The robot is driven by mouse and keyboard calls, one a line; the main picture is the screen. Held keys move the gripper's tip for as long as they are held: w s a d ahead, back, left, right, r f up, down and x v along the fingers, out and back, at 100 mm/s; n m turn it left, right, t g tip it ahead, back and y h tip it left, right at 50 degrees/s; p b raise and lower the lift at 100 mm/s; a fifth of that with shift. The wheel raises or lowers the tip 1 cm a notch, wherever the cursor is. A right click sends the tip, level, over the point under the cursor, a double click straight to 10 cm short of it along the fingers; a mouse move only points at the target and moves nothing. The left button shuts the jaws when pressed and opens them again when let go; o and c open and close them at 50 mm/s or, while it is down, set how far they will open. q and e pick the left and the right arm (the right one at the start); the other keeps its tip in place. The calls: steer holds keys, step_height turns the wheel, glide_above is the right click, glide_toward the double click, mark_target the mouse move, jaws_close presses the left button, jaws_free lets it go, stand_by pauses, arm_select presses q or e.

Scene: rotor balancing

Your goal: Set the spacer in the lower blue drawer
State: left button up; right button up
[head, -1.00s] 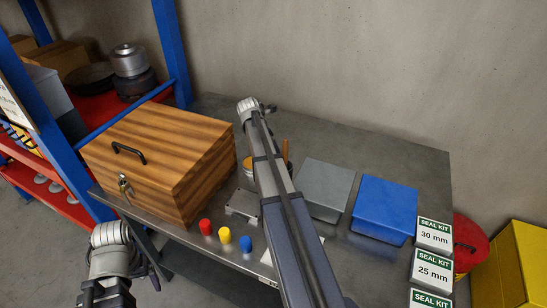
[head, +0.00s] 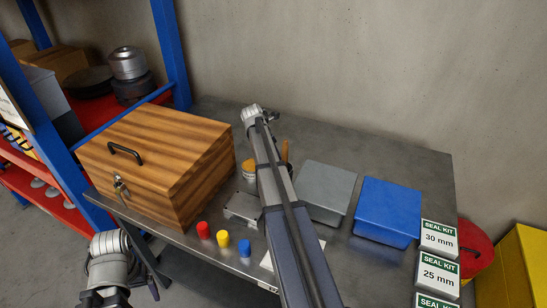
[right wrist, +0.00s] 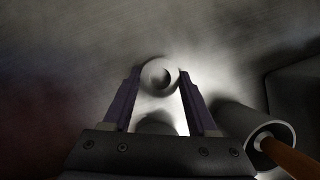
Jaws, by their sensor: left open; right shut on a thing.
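In the right wrist view my right gripper (right wrist: 160,95) is shut on a pale round ring with a dark centre, which looks like the spacer (right wrist: 149,77). In the head view my right arm reaches over the table, and its gripper and the spacer are hidden. My left gripper (head: 106,297) is open and empty at the lower left, in front of the table; its fingers are partly cut off by the frame. A blue box (head: 388,208) stands on the right of the table. I cannot make out drawers in it.
A wooden chest (head: 160,160) with a black handle stands on the left of the metal table (head: 405,160). A grey box (head: 326,190) is beside the blue one. Red, yellow and blue pegs (head: 223,238) stand near the front edge. Seal kit boxes (head: 438,238) are at right.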

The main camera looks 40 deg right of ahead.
jaws_close()
steer(key=shift+r, duration=0.15)
step_height(320, 180, up, 10)
steer(key=p, duration=1)
